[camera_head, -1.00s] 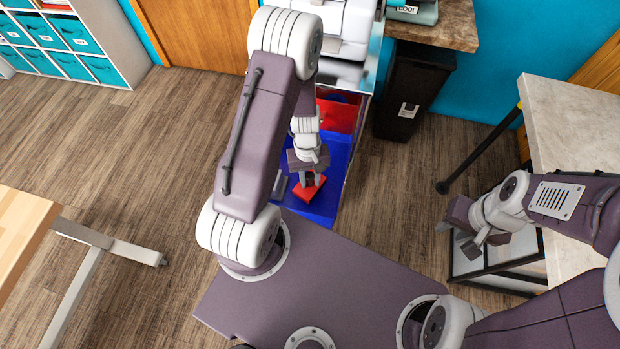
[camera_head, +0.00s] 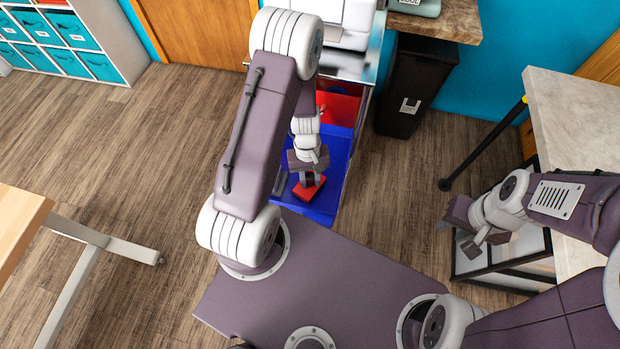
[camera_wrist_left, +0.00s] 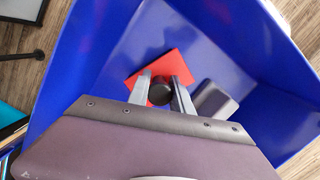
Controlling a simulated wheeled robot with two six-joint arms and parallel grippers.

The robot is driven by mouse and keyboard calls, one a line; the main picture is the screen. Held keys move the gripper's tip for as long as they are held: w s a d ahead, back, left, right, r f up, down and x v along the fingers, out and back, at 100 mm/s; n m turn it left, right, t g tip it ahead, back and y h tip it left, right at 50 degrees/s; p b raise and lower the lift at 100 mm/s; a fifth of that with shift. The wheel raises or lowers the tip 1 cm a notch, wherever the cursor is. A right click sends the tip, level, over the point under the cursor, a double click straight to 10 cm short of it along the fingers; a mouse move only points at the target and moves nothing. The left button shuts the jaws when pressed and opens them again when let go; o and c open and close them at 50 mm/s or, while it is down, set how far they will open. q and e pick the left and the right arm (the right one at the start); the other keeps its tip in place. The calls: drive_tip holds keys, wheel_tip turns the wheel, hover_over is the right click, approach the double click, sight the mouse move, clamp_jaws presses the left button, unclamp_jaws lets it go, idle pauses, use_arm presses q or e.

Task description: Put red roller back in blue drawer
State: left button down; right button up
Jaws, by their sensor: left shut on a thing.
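The red roller (camera_head: 309,188) is in the blue drawer (camera_head: 340,165), low between the drawer walls. In the left wrist view it shows as a red flat piece (camera_wrist_left: 174,64) with a black round handle (camera_wrist_left: 160,93). My left gripper (camera_head: 310,178) points down into the drawer, with its fingers (camera_wrist_left: 161,84) shut on the black handle. I cannot tell whether the red piece touches the drawer floor. My right gripper (camera_head: 458,239) is open and empty, away to the right near the table.
A dark grey block (camera_wrist_left: 214,101) lies in the blue drawer beside the roller. A red drawer (camera_head: 338,108) is behind the blue one. A black bin (camera_head: 412,90) stands to the right. A light table (camera_head: 575,105) is at the right and a wooden table (camera_head: 20,220) at the left.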

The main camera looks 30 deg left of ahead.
use_arm(q)
drive_tip(key=shift+f, duration=0.15)
drive_tip(key=c, duration=1.1)
unclamp_jaws()
drive_tip(key=shift+o, duration=0.2)
drive_tip(key=o, duration=1.1)
drive_tip(key=shift+c, duration=0.2)
drive_tip(key=shift+w+a+r+p, duration=0.15)
drive_tip(key=shift+r+p, duration=1.35)
drive_tip(key=shift+w+a+r+p, duration=0.15)
drive_tip(key=shift+r+p, duration=1.4)
drive_tip(key=shift+w+a+r+p, duration=0.15)
drive_tip(key=shift+r+p, duration=1.35)
